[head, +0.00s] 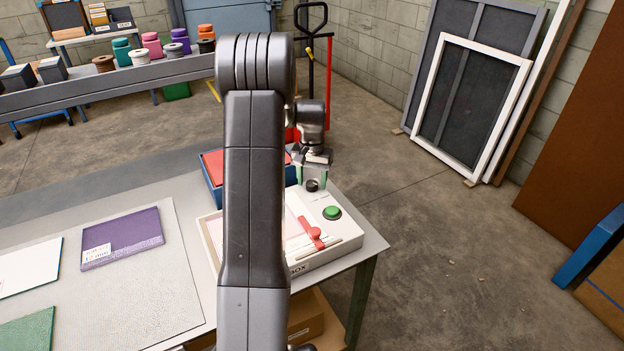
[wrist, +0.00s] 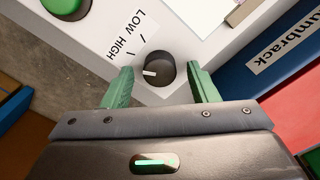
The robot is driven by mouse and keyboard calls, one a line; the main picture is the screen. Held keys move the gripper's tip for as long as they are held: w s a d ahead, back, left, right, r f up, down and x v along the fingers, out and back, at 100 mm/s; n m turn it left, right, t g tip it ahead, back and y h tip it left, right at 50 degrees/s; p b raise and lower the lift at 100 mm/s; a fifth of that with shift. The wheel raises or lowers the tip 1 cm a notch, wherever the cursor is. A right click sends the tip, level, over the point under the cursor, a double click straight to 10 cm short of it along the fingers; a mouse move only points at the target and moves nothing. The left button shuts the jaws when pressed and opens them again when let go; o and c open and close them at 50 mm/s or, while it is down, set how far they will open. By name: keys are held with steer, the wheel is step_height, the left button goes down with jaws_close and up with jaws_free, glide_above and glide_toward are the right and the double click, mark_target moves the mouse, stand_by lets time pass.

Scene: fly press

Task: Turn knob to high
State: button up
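The knob (wrist: 158,70) is black and round with a white pointer mark, on the white top of a box-shaped machine (head: 350,244). LOW and HIGH are printed beside it with short tick lines. The mark points left in the wrist view, on the HIGH side; I cannot tell if it lines up exactly with the HIGH tick. My gripper (wrist: 160,78) is open, with one green finger on each side of the knob and a visible gap to each. In the head view my gripper (head: 312,178) is over the machine's far corner, with the dark knob (head: 312,186) beneath it.
A green button (head: 331,212) is near the knob, also at upper left in the wrist view (wrist: 66,6). A red-handled slider (head: 313,234) lies on the machine. A blue bin (head: 209,171) with red contents stands behind. A purple pad (head: 122,238) lies on the table at left.

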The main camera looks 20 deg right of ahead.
mark_target(312, 182)
steer(key=shift+r, duration=0.15)
step_height(312, 182, up, 14)
steer(key=b, duration=0.1)
steer(key=shift+f, duration=0.25)
steer(key=shift+f, duration=0.1)
step_height(312, 182, down, 14)
steer(key=shift+r+p, duration=0.15)
steer(key=shift+p, duration=0.35)
stand_by(0.4)
